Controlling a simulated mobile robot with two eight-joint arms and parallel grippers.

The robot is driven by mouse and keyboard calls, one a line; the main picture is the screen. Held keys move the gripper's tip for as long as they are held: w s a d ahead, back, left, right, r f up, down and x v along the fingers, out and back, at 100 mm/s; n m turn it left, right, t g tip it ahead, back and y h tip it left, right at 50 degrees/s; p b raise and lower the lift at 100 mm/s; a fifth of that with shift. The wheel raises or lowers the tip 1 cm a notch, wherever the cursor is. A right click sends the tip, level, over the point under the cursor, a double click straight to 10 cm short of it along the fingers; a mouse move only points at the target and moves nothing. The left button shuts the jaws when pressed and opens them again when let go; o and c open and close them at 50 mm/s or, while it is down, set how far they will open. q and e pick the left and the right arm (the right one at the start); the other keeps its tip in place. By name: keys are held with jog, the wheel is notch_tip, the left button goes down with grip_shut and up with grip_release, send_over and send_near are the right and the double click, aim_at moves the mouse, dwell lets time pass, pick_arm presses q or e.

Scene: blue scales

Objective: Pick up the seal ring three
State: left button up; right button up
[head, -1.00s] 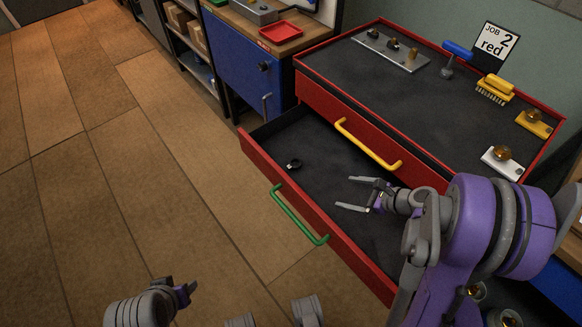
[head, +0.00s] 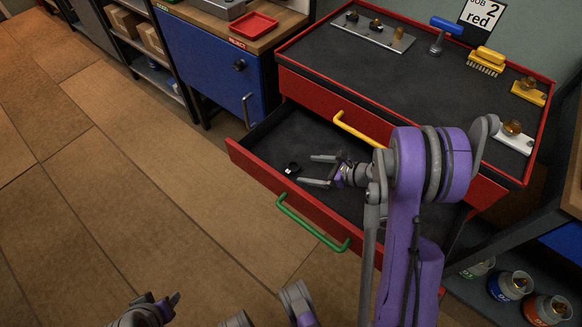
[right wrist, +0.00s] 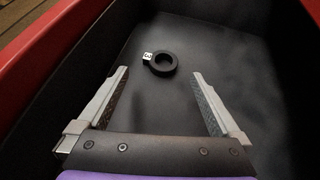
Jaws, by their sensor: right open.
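The seal ring three (head: 292,169) is a small black ring with a white tag. It lies on the dark floor of the open red drawer (head: 297,211), towards the drawer's left end. In the right wrist view the ring (right wrist: 162,64) lies flat, its tag marked 3, just beyond and between the fingertips. My right gripper (head: 307,170) is open and empty inside the drawer, pointing left at the ring and apart from it. Its two fingers also show in the right wrist view (right wrist: 160,76). My left gripper (head: 172,304) is low at the bottom edge, away from the drawer; its jaws are unclear.
The drawer front has a green handle (head: 312,224); the drawer above has a yellow handle (head: 358,130). Drawer walls surround the ring. The red-rimmed cabinet top (head: 400,75) holds a metal plate, a brush and brass-knobbed parts. A blue cabinet (head: 208,68) stands at left.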

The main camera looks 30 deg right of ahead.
aim_at(289, 166)
jog(key=x, duration=0.6)
jog(key=shift+r+b, duration=0.15)
jog(key=shift+b, duration=0.25)
jog(key=shift+c, duration=0.2)
jog(key=c, duration=1.2)
jog(key=shift+r, duration=0.1)
